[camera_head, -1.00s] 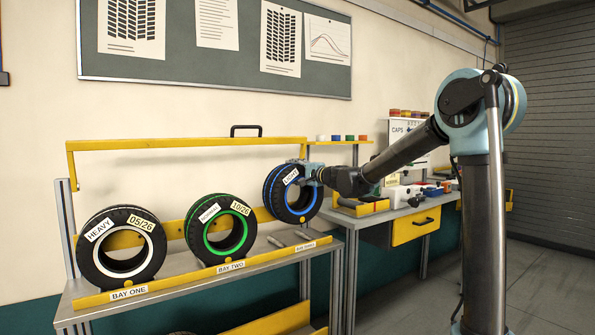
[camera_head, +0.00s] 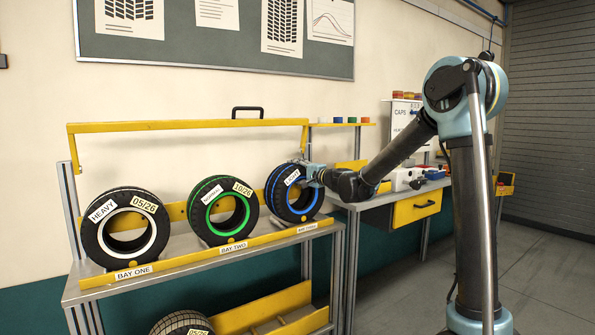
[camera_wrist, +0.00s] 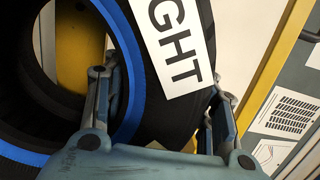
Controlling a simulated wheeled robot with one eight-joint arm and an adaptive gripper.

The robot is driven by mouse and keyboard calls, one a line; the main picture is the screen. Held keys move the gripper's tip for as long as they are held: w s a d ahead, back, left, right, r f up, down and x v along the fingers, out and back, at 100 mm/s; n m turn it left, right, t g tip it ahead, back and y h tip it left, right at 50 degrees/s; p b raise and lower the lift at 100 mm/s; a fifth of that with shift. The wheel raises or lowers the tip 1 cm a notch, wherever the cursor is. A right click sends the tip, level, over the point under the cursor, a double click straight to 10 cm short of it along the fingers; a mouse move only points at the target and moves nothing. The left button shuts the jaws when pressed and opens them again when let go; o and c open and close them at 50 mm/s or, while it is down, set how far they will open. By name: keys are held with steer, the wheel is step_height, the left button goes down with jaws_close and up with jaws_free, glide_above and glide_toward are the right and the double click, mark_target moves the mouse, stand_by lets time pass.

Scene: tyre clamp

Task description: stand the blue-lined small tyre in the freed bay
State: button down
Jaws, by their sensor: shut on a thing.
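The blue-lined small tyre (camera_head: 274,190), with a white "LIGHT" label, is upright in the right-hand bay of the rack, just behind the yellow front rail by the third bay label (camera_head: 308,228). I cannot tell whether it bears fully on the rack. My gripper (camera_head: 310,174) is shut on the tyre's upper right side. In the wrist view my gripper (camera_wrist: 163,85) has one finger inside the blue-edged hole and one outside the tread, with the tyre wall (camera_wrist: 150,85) between them. The tyre's underside is hidden.
The green-lined tyre (camera_head: 208,214) stands in bay two, close on the left. The white-lined "HEAVY" tyre (camera_head: 92,236) is in bay one. A raised yellow bar (camera_head: 190,125) spans the rack above the tyres. A workbench (camera_head: 385,203) with a yellow drawer is on the right.

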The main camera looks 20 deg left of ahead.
mark_target(303, 176)
steer(key=shift+f, duration=0.25)
steer(key=shift+r, duration=0.35)
stand_by(0.5)
steer(key=shift+f, duration=0.85)
stand_by(1.4)
steer(key=c, duration=0.6)
jaws_free()
steer(key=shift+o, duration=0.6)
steer(key=o, duration=0.5)
steer(key=shift+s+v, duration=0.2)
steer(key=shift+v, duration=2.05)
